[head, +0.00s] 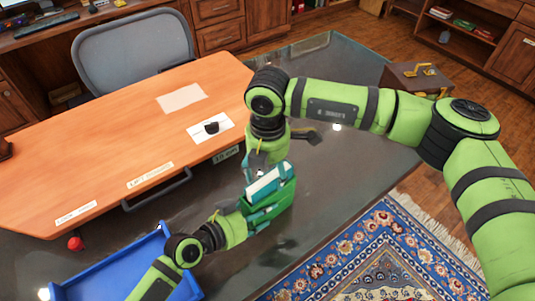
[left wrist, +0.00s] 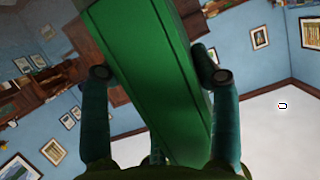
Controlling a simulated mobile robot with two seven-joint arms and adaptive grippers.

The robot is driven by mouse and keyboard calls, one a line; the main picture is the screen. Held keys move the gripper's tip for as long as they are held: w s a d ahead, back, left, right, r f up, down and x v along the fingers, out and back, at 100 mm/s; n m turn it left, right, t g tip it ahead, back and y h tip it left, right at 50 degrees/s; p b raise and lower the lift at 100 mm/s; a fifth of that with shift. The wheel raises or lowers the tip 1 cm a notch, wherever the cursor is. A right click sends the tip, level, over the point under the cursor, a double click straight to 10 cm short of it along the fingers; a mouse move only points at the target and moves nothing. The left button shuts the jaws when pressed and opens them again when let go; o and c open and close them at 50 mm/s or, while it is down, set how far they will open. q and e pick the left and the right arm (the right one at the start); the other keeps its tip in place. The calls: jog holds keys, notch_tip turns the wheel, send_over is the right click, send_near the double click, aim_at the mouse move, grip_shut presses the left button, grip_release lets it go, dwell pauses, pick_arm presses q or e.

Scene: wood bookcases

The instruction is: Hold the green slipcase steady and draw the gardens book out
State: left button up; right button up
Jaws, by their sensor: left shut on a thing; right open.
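In the left wrist view the slipcase (left wrist: 150,70) runs between the two fingers of my left gripper (left wrist: 160,75). A book with a pale page block (head: 266,181) shows at the slipcase's open top, taken to be the gardens book; its title cannot be read. My right gripper (head: 263,163) is open and points down right over the book's upper end. Whether its fingers touch the book is hidden.
The orange desk (head: 110,130) with paper labels lies to the left. A blue tray (head: 110,268) and a red ball (head: 75,243) are at the lower left. A patterned rug (head: 370,255) and a brown case (head: 415,78) lie to the right.

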pick_arm(q)
jog(key=shift+s+f, duration=0.15)
pick_arm(e)
jog(key=shift+f, duration=1.25)
grip_shut()
jog(key=shift+r, duration=3.95)
jog(key=shift+r, duration=0.1)
jog(key=shift+r, duration=1.75)
jog(key=shift+r, duration=0.1)
